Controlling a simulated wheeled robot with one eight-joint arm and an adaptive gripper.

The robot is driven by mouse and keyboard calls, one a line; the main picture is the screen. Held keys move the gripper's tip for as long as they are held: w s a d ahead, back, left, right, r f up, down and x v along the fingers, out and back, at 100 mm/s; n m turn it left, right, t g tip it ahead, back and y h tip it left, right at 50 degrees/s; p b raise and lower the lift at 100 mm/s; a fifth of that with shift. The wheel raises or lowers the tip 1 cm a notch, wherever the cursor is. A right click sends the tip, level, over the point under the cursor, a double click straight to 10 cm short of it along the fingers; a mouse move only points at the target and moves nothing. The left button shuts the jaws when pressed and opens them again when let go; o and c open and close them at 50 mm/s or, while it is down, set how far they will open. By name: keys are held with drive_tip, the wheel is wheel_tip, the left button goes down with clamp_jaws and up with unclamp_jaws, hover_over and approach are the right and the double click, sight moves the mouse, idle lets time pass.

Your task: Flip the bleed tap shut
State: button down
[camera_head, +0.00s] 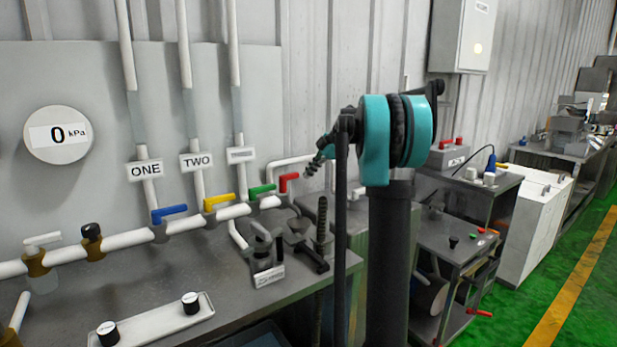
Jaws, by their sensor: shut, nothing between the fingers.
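A white pipe (120,239) runs along the bench in front of the wall panel with several lever taps on it. From left to right they have a white lever (42,240), a blue lever (170,213), a yellow lever (218,202), a green lever (262,191) and a red lever (288,181). No readable label marks any as the bleed tap. The white-lever tap has a brass body and a clear cup-like part below it. My gripper (310,169) is small and dark, shut and empty, just right of the red lever; I cannot tell whether they touch.
A round gauge (58,136) reads 0 kPa. Signs ONE (145,171) and TWO (196,161) hang on risers; a third is unreadable. A black knob (91,231) tops the pipe. A clamp-like fixture (266,258) and a two-knob panel (151,322) occupy the bench.

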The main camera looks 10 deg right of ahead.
drive_tip(key=v, duration=0.8)
drive_tip(key=shift+d, duration=0.2)
drive_tip(key=shift+w, duration=0.1)
